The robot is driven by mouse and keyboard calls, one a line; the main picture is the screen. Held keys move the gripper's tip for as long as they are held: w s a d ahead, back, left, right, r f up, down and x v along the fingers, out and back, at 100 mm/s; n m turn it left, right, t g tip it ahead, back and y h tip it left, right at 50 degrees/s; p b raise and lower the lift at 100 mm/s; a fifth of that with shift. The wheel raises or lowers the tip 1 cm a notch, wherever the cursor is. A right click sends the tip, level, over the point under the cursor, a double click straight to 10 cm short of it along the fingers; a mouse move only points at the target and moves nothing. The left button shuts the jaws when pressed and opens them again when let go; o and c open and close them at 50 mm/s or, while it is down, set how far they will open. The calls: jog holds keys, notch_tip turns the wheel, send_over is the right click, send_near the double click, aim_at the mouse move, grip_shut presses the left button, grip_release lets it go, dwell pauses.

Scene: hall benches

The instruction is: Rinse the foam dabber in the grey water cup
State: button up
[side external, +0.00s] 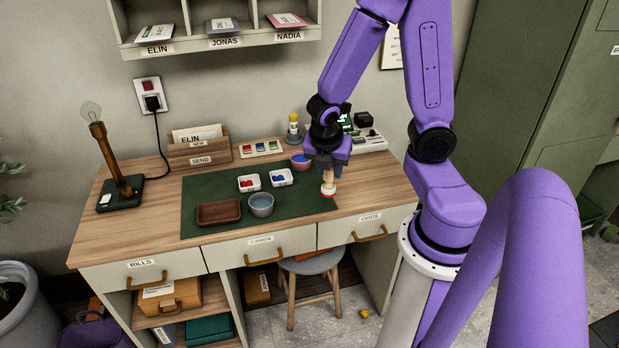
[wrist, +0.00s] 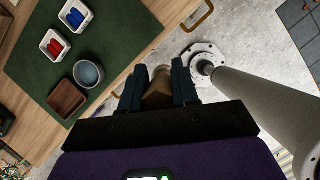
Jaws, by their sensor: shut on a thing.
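My gripper (side external: 327,168) is shut on the foam dabber (side external: 328,183), a pale wooden handle with a red lower end. It hangs upright above the right end of the green mat; I cannot tell its exact height. In the wrist view the dabber (wrist: 158,90) shows between the dark fingers (wrist: 158,80), with its foam end hidden. The grey water cup (side external: 261,205) stands on the mat, left of the gripper and apart from it, with bluish water inside. The cup (wrist: 88,73) also shows at left in the wrist view.
On the mat (side external: 215,181) are a brown wooden tray (side external: 218,222) and white dishes with red pieces (side external: 249,191) and blue pieces (side external: 281,184). A lamp (side external: 125,187) stands far left. The mat between cup and gripper is clear.

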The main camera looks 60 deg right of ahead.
jog(key=shift+w, duration=0.1)
dwell(0.3)
jog(key=w+a+f, duration=0.2)
jog(key=w, duration=0.8)
send_over(266, 199)
jog(key=a, duration=0.2)
notch_tip(266, 199, down, 5)
jog(key=shift+s+a+f, duration=0.1)
jog(key=shift+s+f, duration=0.05)
jog(key=shift+f, duration=1.15)
jog(key=shift+s+f, duration=0.1)
jog(key=shift+f, duration=1.2)
jog(key=shift+f, duration=0.35)
jog(key=shift+r, duration=0.1)
notch_tip(266, 199, up, 7)
jog(key=d, duration=1.3)
